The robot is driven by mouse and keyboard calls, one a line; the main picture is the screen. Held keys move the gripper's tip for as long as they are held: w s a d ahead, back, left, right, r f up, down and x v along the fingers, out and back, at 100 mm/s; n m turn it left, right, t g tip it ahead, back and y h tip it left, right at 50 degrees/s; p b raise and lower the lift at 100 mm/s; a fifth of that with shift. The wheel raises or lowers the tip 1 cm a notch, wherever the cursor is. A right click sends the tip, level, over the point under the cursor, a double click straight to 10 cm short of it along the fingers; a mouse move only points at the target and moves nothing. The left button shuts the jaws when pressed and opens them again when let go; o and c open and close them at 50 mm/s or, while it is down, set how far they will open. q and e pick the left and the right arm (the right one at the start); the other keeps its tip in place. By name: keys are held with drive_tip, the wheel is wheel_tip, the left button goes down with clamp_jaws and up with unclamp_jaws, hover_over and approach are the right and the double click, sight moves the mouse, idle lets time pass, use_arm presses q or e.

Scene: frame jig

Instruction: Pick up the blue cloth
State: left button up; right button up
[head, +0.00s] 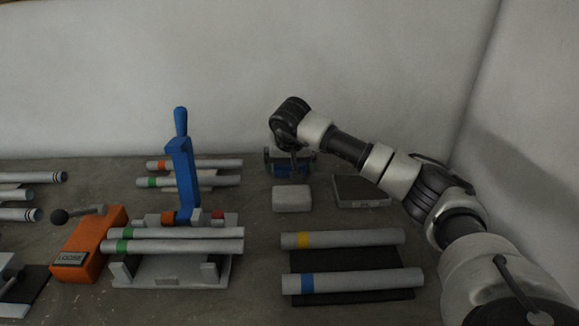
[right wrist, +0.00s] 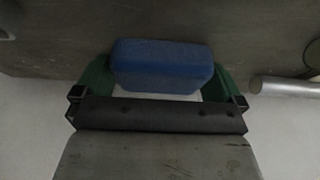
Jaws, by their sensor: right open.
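The blue cloth (right wrist: 163,66) shows in the right wrist view as a thick, folded, rounded block. It lies between the two green-sided fingers of my right gripper (right wrist: 160,80). The fingers stand at its two ends; I cannot tell whether they touch it. In the head view my right gripper (head: 290,160) points down at the back of the bench, near the wall. There the blue cloth (head: 281,171) shows only in part, low between the fingers, and the gripper hides the rest. My left gripper is in neither view.
A pale block (head: 292,198) and a dark flat box (head: 361,190) stand in front of my right gripper. Tubes with yellow and blue bands lie on a dark rack (head: 345,260). A blue-handled clamp (head: 183,170) and an orange block (head: 82,250) stand to the left.

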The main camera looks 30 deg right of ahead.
drive_tip(key=shift+c, duration=0.2)
drive_tip(key=c, duration=0.6)
drive_tip(key=shift+r, duration=0.15)
